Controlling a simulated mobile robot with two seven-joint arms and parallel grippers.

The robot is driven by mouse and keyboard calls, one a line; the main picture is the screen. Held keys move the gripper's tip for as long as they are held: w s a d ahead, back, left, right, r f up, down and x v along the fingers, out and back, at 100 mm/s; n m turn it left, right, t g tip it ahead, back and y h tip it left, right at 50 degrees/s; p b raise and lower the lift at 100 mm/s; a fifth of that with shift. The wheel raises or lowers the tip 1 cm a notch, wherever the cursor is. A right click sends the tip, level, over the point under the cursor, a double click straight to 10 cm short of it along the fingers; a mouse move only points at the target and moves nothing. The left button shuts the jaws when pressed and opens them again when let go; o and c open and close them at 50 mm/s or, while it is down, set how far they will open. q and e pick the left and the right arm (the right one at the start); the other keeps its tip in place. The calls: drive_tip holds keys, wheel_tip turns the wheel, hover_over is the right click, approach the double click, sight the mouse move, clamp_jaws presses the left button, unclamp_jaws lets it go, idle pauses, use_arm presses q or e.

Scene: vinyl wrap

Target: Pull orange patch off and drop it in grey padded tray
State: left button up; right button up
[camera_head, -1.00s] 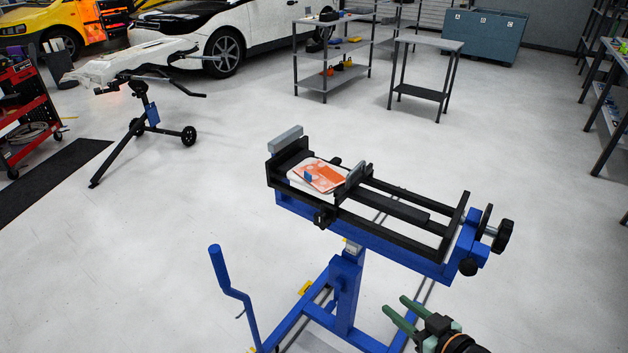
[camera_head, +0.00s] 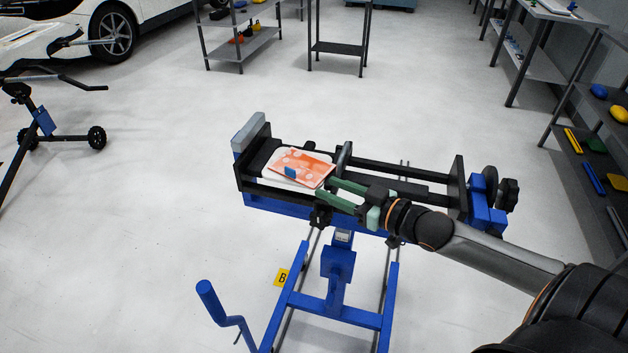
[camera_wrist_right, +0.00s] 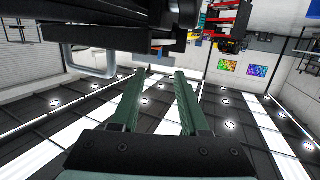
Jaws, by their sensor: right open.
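The orange patch (camera_head: 302,166) lies on a white panel (camera_head: 270,176) held in a black and blue clamp stand. A small blue tab (camera_head: 290,172) shows on the patch. My right gripper (camera_head: 325,187) has green fingers, spread apart and empty, pointing left at the near right corner of the patch. I cannot tell whether they touch it. In the right wrist view the gripper (camera_wrist_right: 160,73) shows a clear gap between its fingers, and neither patch nor panel shows there. My left gripper is out of view.
The clamp stand's black frame (camera_head: 410,168) runs right from the panel, close to my right gripper. A blue crank handle (camera_head: 215,305) rises at the front left. Shelves (camera_head: 242,48) and a small table (camera_head: 340,47) stand behind.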

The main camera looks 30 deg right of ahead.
sight(289, 168)
drive_tip(key=shift+w+a+r, duration=0.1)
drive_tip(key=shift+w+r, duration=0.1)
drive_tip(key=shift+w, duration=0.15)
drive_tip(key=shift+b+x, duration=0.3)
drive_tip(key=shift+x, duration=5.75)
drive_tip(key=shift+c, duration=0.2)
clamp_jaws()
drive_tip(key=shift+f, duration=0.1)
drive_tip(key=shift+r, duration=0.25)
drive_tip(key=shift+r+p, duration=0.45)
drive_tip(key=shift+p, duration=0.35)
